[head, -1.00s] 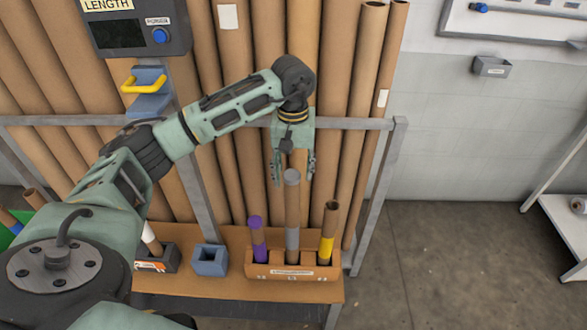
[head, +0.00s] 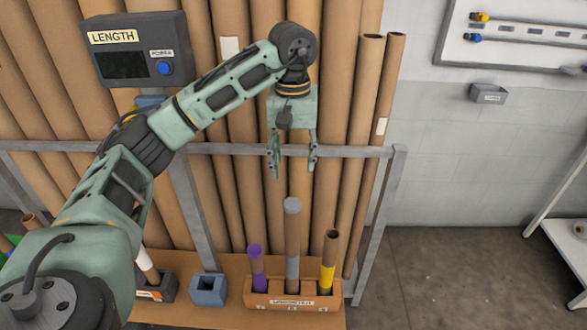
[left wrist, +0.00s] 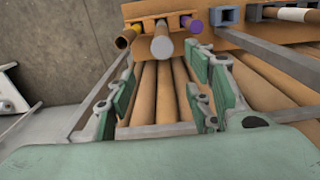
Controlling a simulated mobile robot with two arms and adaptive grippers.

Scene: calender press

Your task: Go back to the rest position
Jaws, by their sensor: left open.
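My left gripper (head: 293,165) is open and empty in the head view, pointing down. It hangs above a wooden holder (head: 292,300) with a label on its front. Three tubes stand in the holder: a short one with a purple band and top (head: 257,265), a tall one with a grey band and grey top (head: 292,245), and an open-topped one with a yellow band (head: 328,260). The gripper is clear of the grey-topped tube. In the left wrist view the open fingers (left wrist: 160,95) frame the grey-topped tube (left wrist: 162,45) beyond them. My right gripper is not in view.
Tall brown tubes (head: 365,120) lean in a rack with a grey rail (head: 350,151) behind my gripper. A blue square holder (head: 208,289) stands on the wooden shelf (head: 190,262). A length display box (head: 138,48) is at upper left. The floor (head: 450,270) at right is clear.

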